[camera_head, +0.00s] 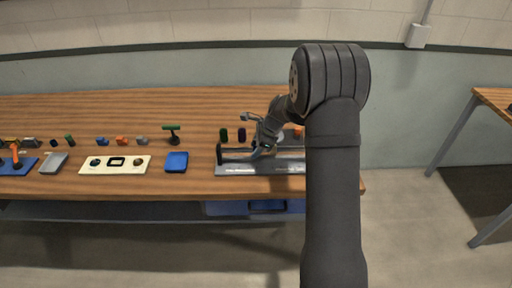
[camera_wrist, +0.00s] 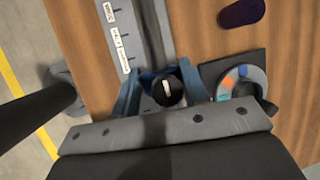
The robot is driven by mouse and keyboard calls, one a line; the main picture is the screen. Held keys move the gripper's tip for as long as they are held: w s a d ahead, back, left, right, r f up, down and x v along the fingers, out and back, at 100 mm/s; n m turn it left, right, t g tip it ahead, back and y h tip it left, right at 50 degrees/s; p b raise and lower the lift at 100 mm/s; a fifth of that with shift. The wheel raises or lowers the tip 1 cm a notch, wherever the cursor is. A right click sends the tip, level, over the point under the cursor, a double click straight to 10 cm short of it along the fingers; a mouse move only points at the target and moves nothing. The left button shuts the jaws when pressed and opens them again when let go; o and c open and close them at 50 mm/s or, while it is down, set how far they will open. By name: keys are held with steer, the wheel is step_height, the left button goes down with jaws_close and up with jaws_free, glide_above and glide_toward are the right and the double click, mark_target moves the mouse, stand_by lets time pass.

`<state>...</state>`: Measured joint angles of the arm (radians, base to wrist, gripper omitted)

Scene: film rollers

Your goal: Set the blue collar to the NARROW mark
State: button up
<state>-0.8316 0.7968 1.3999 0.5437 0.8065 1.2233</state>
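The grey rail fixture (camera_head: 232,170) lies near the front edge of the wooden table, partly hidden by my arm. In the wrist view its rail (camera_wrist: 156,30) runs beside a strip with white labels (camera_wrist: 124,52), too blurred to read surely. My gripper (camera_head: 260,152) is down at the rail. In the wrist view its two bluish fingers (camera_wrist: 163,80) stand on either side of a round black knob with a white mark (camera_wrist: 167,90). A dark blue part, likely the blue collar (camera_wrist: 147,76), shows around the knob between the fingers. Contact with the fingers is unclear.
A black plate with a coloured arc dial (camera_wrist: 228,82) sits right of the fingers, and a dark purple oval piece (camera_wrist: 240,13) lies beyond. The table's back is clear.

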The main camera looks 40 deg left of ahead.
mark_target(247, 148)
jaws_close()
steer(key=shift+s+a, duration=1.05)
steer(key=shift+s, duration=0.05)
steer(key=o, duration=0.6)
jaws_free()
steer(key=v, duration=1.7)
steer(key=shift+d+r, duration=0.2)
